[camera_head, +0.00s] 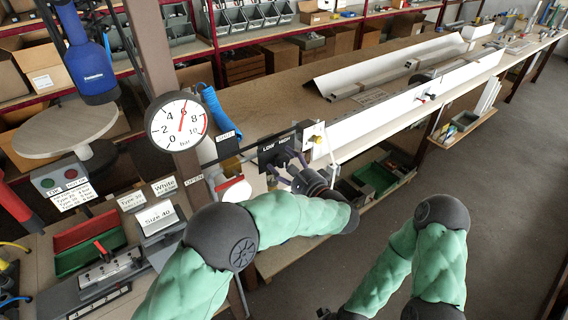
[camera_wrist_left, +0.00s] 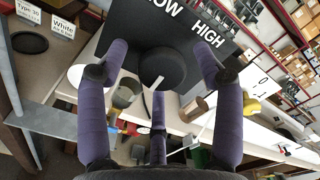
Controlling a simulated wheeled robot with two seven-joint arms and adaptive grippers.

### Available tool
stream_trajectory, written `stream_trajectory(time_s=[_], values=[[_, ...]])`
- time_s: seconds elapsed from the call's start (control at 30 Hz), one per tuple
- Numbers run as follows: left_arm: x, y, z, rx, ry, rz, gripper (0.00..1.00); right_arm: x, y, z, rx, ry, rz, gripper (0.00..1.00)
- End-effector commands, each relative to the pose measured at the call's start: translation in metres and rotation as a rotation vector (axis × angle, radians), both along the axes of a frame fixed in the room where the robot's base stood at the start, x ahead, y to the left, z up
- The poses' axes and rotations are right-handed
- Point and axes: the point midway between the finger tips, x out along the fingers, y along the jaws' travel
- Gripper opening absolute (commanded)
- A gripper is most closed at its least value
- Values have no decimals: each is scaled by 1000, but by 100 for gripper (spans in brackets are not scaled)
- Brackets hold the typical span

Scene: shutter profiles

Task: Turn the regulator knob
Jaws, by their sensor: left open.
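The regulator knob is a round black knob (camera_wrist_left: 165,66) on a black plate marked LOW and HIGH (camera_head: 280,150). In the left wrist view it sits between the purple-padded fingers of my left gripper (camera_wrist_left: 160,74). The gripper is open, with one finger to each side of the knob and a third below it. Gaps show between the side fingers and the knob. In the head view my left gripper (camera_head: 289,174) is in front of the plate and hides most of the knob.
A white pressure gauge (camera_head: 178,121) marked in bar stands left of the plate, its red needle near 6. A coiled blue hose (camera_head: 217,110) hangs behind. A yellow knob (camera_wrist_left: 251,106) is at the right in the wrist view. A long workbench (camera_head: 290,82) runs back right.

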Motion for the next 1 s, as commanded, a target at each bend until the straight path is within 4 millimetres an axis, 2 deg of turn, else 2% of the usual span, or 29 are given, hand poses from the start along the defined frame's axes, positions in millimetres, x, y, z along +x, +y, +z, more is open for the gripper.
stream_trajectory(time_s=[0.3,0.5,1.0], values=[[-39,-28,-1,2,1,-1,67,0,0,0,0,0,0,49],[-54,-39,-1,2,1,1,67,0,0,0,0,0,0,49],[-56,-40,-1,1,1,1,67,0,0,0,0,0,0,49]])
